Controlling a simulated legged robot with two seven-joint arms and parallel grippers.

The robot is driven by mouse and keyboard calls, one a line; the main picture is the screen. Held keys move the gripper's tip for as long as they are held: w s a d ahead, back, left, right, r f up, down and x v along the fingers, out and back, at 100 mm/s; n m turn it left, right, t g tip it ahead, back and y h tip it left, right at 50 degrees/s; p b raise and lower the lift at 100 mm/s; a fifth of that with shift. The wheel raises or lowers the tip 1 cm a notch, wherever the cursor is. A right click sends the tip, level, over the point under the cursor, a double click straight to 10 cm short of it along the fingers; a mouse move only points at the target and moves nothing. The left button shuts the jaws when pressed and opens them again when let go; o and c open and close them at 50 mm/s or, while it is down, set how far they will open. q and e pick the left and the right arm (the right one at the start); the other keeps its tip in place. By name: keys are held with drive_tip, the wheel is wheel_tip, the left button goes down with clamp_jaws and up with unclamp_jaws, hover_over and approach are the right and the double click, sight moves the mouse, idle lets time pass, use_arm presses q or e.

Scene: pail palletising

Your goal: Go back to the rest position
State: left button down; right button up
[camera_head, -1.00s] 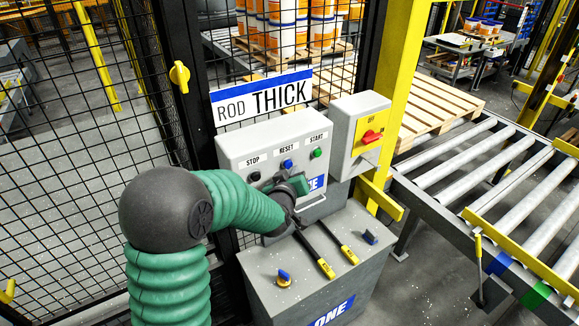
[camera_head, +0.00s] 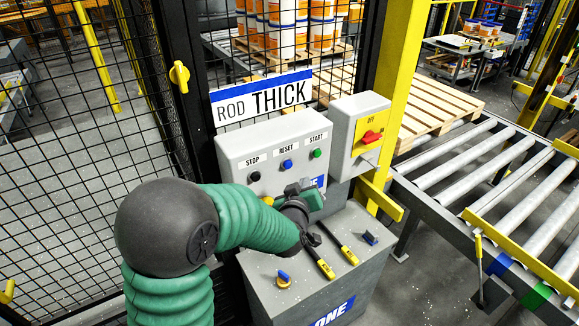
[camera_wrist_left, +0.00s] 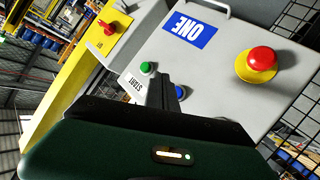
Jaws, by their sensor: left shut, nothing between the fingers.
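My left arm comes in from the left in the head view. Its gripper (camera_head: 308,196) hangs in front of the lower part of the grey control box (camera_head: 232,150), apart from the buttons as far as I can tell. The black stop button (camera_head: 255,176), blue reset button (camera_head: 287,164) and green start button (camera_head: 317,153) all show. In the left wrist view the shut, empty fingers (camera_wrist_left: 165,88) lie across the box face, between the green button (camera_wrist_left: 147,68) and the partly hidden blue button (camera_wrist_left: 181,92). My right gripper is not in view.
A red emergency button (camera_wrist_left: 262,61) on a yellow base sits on the box. A switch box with a red knob (camera_head: 372,136) stands right of it. Below is a grey pedestal (camera_head: 262,290) with levers. Black mesh fence (camera_head: 80,180) and a roller conveyor (camera_head: 470,190) flank the station.

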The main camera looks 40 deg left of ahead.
use_arm(q)
drive_tip(key=shift+a, duration=0.1)
idle(0.3)
drive_tip(key=s+d+f+m+g+h+b, duration=0.2)
drive_tip(key=s+d+f+m+h+b, duration=0.15)
drive_tip(key=d+f, duration=0.35)
drive_tip(key=s+d+f+m+g+h+b, duration=0.2)
drive_tip(key=s+d+f+m+g, duration=0.15)
drive_tip(key=f, duration=0.45)
drive_tip(key=s+d+f+m+g+b, duration=0.1)
drive_tip(key=s+d+f+g, duration=0.1)
drive_tip(key=s+f, duration=0.2)
drive_tip(key=s+d+f+m+g+b, duration=0.2)
drive_tip(key=s+f+g, duration=0.1)
drive_tip(key=s, duration=0.8)
drive_tip(key=shift+s+d+f, duration=0.2)
drive_tip(key=shift+d+f, duration=0.1)
drive_tip(key=shift+f, duration=0.2)
drive_tip(key=shift+h, duration=0.25)
drive_tip(key=shift+d, duration=0.1)
